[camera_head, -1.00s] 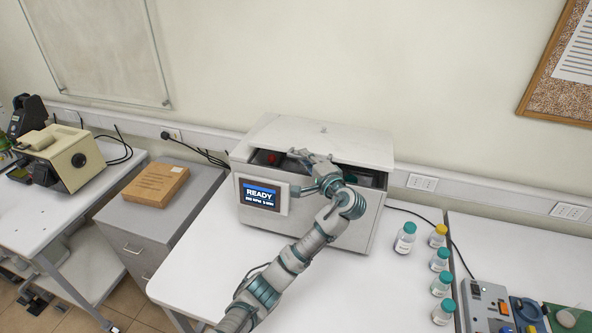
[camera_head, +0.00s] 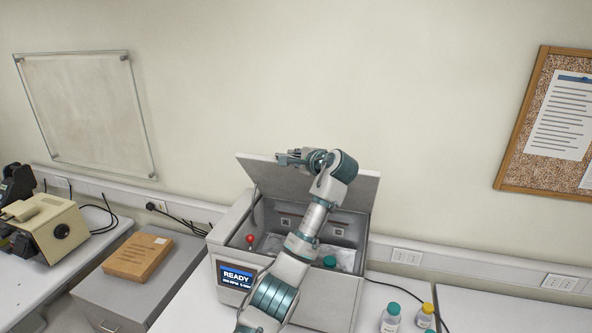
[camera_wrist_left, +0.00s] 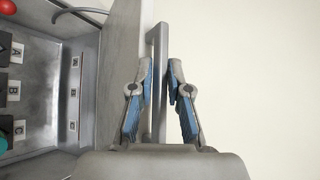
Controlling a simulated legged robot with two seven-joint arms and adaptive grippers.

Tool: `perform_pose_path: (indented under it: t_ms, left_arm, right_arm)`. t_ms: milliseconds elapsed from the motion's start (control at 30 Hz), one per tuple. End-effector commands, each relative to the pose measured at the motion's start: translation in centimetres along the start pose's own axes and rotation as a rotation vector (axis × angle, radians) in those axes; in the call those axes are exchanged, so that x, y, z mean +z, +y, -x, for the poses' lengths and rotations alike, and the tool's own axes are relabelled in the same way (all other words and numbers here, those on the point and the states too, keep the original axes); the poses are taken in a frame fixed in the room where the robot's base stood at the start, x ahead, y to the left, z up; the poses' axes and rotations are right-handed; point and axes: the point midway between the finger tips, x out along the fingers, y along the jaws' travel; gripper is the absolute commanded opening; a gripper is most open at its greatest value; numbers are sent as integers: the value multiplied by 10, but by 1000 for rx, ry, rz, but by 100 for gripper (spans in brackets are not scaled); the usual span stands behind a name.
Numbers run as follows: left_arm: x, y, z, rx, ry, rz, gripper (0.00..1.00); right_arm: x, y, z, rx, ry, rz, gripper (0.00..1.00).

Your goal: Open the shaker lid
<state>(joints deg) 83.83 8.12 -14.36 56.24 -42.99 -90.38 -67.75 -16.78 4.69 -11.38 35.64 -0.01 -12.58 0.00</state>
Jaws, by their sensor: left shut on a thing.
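The shaker (camera_head: 340,292) stands on the white table, its display reading READY. Its lid (camera_head: 355,188) is raised steeply, and the inside shows. My left gripper (camera_head: 290,158) is at the lid's upper edge. In the left wrist view my left gripper (camera_wrist_left: 160,88) has its blue-padded fingers on both sides of the lid's grey bar handle (camera_wrist_left: 158,50), shut on it. The lid panel (camera_wrist_left: 122,70) is left of the fingers there. My arm covers part of the lid and the opening. My right gripper is not in view.
Inside the shaker are a red knob (camera_head: 250,239) and a teal-capped bottle (camera_head: 330,262). More bottles (camera_head: 390,318) stand to the right on the table. A cardboard box (camera_head: 138,257) lies on the cabinet at left. Bare wall is behind the lid.

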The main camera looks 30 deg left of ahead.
Motion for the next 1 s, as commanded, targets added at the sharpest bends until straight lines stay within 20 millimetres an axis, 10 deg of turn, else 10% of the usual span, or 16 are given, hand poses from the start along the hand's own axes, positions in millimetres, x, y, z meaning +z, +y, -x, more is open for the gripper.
perform_pose_path:
  t_ms: [567,600,667,1000]
  left_arm:
    - [-3,-1,-3,9,10,-6,0]
    - [-3,-1,-3,9,10,-6,24]
    - [-3,0,-4,10,10,-6,36]
    - [-1,-1,-5,11,8,-4,36]
  right_arm:
    - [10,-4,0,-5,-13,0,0]
    - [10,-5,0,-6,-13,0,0]
    - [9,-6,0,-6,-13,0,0]
    - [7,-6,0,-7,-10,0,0]
